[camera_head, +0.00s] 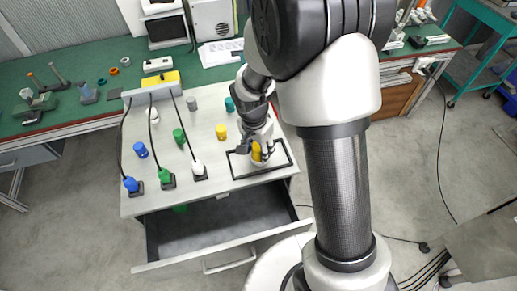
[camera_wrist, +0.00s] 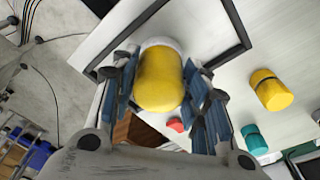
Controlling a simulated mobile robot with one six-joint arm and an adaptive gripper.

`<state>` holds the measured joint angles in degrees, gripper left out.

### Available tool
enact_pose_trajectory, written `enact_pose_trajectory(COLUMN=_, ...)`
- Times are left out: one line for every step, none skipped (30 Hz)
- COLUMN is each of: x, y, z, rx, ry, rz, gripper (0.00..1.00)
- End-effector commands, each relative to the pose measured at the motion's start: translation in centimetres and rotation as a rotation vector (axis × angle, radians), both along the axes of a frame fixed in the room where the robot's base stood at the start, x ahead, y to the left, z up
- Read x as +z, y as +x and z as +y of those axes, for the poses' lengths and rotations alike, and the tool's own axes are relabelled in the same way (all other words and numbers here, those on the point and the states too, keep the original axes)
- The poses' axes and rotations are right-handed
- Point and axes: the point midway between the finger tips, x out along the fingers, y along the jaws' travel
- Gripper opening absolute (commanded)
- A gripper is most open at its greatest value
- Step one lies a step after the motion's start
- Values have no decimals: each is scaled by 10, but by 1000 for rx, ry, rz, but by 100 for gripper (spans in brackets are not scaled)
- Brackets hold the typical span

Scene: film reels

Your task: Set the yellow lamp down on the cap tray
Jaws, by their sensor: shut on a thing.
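The yellow lamp (camera_wrist: 158,80) is a rounded yellow cylinder with a white part at its far end. My gripper (camera_wrist: 163,90) is shut on it, with blue-padded fingers on both sides. In the head view the lamp (camera_head: 256,152) shows between the fingers of my gripper (camera_head: 258,150), over the black-rimmed cap tray (camera_head: 238,177) at the cabinet top's right side. The tray's black rim also shows in the wrist view (camera_wrist: 240,30). I cannot tell whether the lamp touches the tray. My arm hides part of the tray.
A second yellow cylinder (camera_head: 221,132) and a teal one (camera_head: 229,104) stand behind the tray. Blue (camera_head: 131,185), green (camera_head: 165,176) and white (camera_head: 199,170) corded pieces stand left. The drawer (camera_head: 215,222) below is open. Bare cabinet top lies between the pieces.

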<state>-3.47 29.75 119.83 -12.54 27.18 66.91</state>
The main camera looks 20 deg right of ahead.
Motion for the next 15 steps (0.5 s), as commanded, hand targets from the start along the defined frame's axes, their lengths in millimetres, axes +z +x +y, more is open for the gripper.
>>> enact_pose_trajectory(x=0, y=1, z=0, rx=0, ry=0, rz=-2, gripper=16)
enact_pose_trajectory(x=1, y=1, z=0, rx=0, ry=0, rz=-4, gripper=16)
enact_pose_trajectory(x=1, y=1, z=0, rx=0, ry=0, rz=-4, gripper=16)
enact_pose_trajectory(x=1, y=1, z=0, rx=0, ry=0, rz=-4, gripper=16)
enact_pose_trajectory(x=1, y=1, z=0, rx=0, ry=0, rz=-3, gripper=16)
enact_pose_trajectory(x=1, y=1, z=0, rx=0, ry=0, rz=-3, gripper=16)
enact_pose_trajectory(x=0, y=1, z=0, rx=0, ry=0, rz=-2, gripper=16)
enact_pose_trajectory(x=-1, y=1, z=0, rx=0, ry=0, rz=-2, gripper=16)
enact_pose_trajectory(x=-2, y=1, z=0, rx=0, ry=0, rz=-2, gripper=16)
enact_pose_trajectory(x=-3, y=1, z=0, rx=0, ry=0, rz=-2, gripper=16)
enact_pose_trajectory(x=-3, y=1, z=0, rx=0, ry=0, rz=-2, gripper=43)
enact_pose_trajectory(x=-2, y=1, z=0, rx=0, ry=0, rz=-2, gripper=45)
enact_pose_trajectory(x=-2, y=1, z=0, rx=0, ry=0, rz=-2, gripper=47)
enact_pose_trajectory(x=-2, y=1, z=0, rx=0, ry=0, rz=-2, gripper=49)
enact_pose_trajectory(x=-2, y=1, z=0, rx=0, ry=0, rz=-2, gripper=52)
